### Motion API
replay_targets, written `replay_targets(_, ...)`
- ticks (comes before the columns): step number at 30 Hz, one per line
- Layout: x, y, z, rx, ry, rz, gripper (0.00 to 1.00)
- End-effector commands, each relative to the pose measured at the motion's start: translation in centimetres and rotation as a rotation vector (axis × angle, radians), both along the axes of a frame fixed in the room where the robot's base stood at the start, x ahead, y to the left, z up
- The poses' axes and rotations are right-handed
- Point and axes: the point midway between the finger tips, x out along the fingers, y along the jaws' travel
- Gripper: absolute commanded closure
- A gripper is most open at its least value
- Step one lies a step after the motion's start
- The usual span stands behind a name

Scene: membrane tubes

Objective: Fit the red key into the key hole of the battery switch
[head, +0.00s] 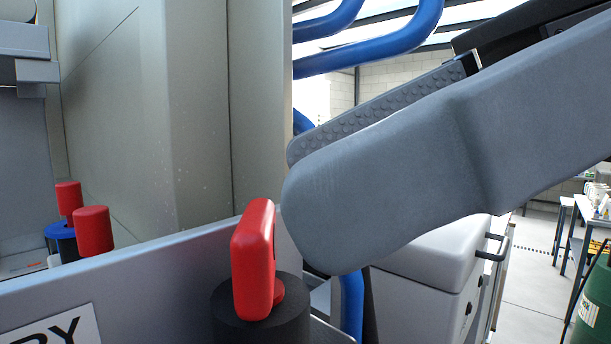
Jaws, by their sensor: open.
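The red key (253,262) stands upright, slightly tilted, at the top of the black round battery switch (262,318) at the bottom centre. Its lower end meets the switch top; I cannot tell how deep it sits, and the key hole is hidden. My gripper (293,178) comes in from the upper right, with its two grey fingers apart and nothing seen between them. The fingertips are just right of and above the key in the picture. The nearer finger's tip is close to the key's right edge; I cannot tell whether they touch.
A grey panel (140,283) with a white label (55,333) ending in "RY" runs left of the switch. Red knobs (94,231) stand behind it at left. A beige wall (198,100) rises behind the key. Blue pipes (375,40) and a light grey box (430,257) lie beyond my gripper.

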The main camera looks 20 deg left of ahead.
Motion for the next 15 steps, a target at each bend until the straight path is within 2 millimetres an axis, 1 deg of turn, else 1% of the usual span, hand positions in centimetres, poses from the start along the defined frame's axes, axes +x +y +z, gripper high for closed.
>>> replay_targets(3, 0.8, -1.7, 0.9, 0.002, 0.0, -0.003, 0.36)
replay_targets(7, 1.5, -3.2, 1.7, 0.003, -0.001, -0.001, 0.36)
replay_targets(10, 1.7, -3.9, 2.2, 0.003, 0.0, 0.001, 0.36)
replay_targets(15, 1.9, -4.3, 2.4, 0.004, -0.001, 0.002, 0.36)
